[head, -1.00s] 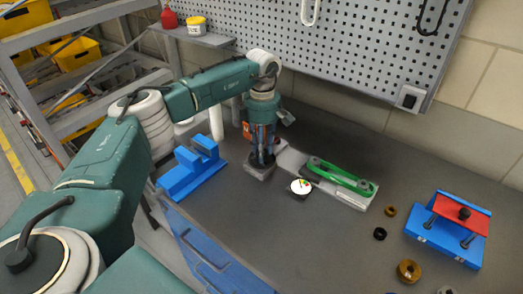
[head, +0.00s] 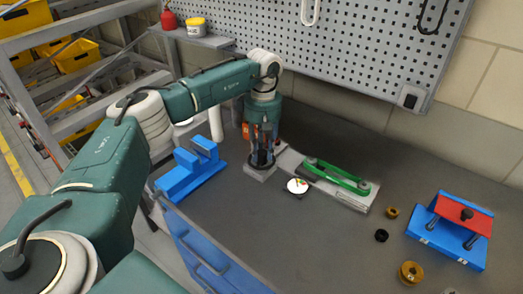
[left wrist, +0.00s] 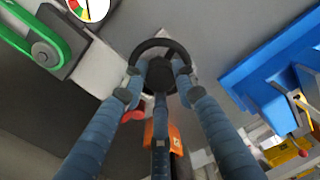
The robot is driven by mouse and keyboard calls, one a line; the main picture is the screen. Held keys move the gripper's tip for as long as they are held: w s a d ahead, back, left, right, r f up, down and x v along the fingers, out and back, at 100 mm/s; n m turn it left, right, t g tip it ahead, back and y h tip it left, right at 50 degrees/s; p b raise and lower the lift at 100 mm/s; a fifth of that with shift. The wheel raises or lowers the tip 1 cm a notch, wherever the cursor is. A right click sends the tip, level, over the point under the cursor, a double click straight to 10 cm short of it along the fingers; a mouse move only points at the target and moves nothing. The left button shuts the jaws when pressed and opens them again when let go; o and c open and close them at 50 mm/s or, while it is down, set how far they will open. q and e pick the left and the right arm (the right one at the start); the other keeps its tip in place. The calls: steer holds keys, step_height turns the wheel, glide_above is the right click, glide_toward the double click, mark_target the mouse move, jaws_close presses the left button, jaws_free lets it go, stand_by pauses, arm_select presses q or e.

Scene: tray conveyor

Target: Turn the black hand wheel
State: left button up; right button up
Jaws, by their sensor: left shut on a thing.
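The black hand wheel (left wrist: 147,45) shows in the left wrist view as a dark ring with a hub, between my fingers. In the head view the wheel (head: 262,168) is mostly hidden under my left gripper. My left gripper (head: 262,155) points down from above onto it. My right gripper is not in view.
A blue block (head: 190,172) stands to the left. A blue and red fixture (head: 450,230) and several rings (head: 411,272) lie right.

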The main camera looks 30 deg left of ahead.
mark_target(264, 153)
arm_select(q)
steer(key=shift+d+r+m, duration=0.1)
steer(key=shift+m, duration=0.3)
steer(key=o, duration=1.2)
steer(key=shift+d, duration=0.1)
steer(key=shift+c, duration=0.2)
step_height(264, 153, up, 12)
steer(key=shift+w, duration=0.1)
